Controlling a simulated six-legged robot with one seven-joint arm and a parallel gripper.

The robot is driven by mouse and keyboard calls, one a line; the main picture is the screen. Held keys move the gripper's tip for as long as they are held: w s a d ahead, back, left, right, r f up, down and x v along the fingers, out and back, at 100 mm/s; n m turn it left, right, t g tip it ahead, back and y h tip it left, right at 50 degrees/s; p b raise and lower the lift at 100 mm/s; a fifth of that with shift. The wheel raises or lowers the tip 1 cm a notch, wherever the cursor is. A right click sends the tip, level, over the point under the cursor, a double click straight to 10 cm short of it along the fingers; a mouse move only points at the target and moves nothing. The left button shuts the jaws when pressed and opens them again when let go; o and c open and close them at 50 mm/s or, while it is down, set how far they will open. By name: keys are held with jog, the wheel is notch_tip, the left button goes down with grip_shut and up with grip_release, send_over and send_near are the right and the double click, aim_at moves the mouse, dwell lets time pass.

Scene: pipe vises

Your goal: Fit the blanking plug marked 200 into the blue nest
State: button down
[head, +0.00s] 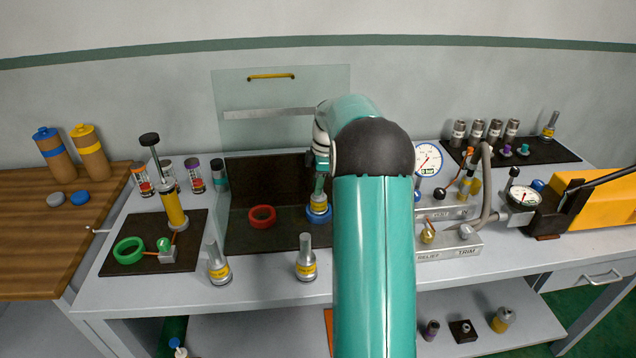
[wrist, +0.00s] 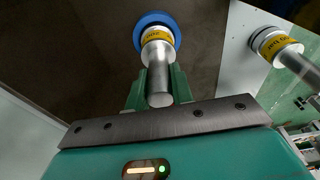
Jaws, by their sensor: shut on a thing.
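The blue nest (head: 314,220) is a ring on the dark mat at the middle of the bench; it also shows in the wrist view (wrist: 171,21). A metal plug with a yellow label band (head: 319,208) stands upright with its lower end at the ring; in the wrist view the plug (wrist: 158,52) has the ring around its base. My gripper (wrist: 158,82) is shut on the plug's grey stem from above. In the head view my gripper (head: 320,184) is partly hidden by my arm.
A red ring (head: 262,216) lies left on the same mat. Two similar yellow-banded plugs (head: 219,266) (head: 306,260) stand at the bench front. A clear panel (head: 281,90) rises behind. Gauge fixtures (head: 448,243) stand right; a green ring (head: 129,250) lies left.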

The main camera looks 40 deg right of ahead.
aim_at(324, 196)
jog(key=c, duration=1.2)
grip_release()
jog(key=shift+f, duration=0.1)
notch_tip(324, 196, up, 12)
jog(key=d, duration=0.2)
jog(key=s+a+r+m+t+h, duration=0.1)
jog(key=s+a+r+m, duration=0.2)
jog(key=a, duration=0.8)
jog(key=s+a+r+m+h, duration=0.15)
jog(key=s+a+r, duration=0.3)
jog(key=a, duration=0.65)
jog(key=s+a+f+m+t, duration=0.1)
jog(key=s+a+f+m, duration=0.2)
jog(key=s+a, duration=0.5)
jog(key=s+a+f+m+t+y, duration=0.1)
jog(key=s+a+f+m+t, duration=0.1)
jog(key=s+a, duration=0.6)
jog(key=shift+s+a+f+m+t, duration=0.15)
jog(key=shift+s+f+m+t, duration=0.15)
jog(key=shift+s+f+m, duration=0.55)
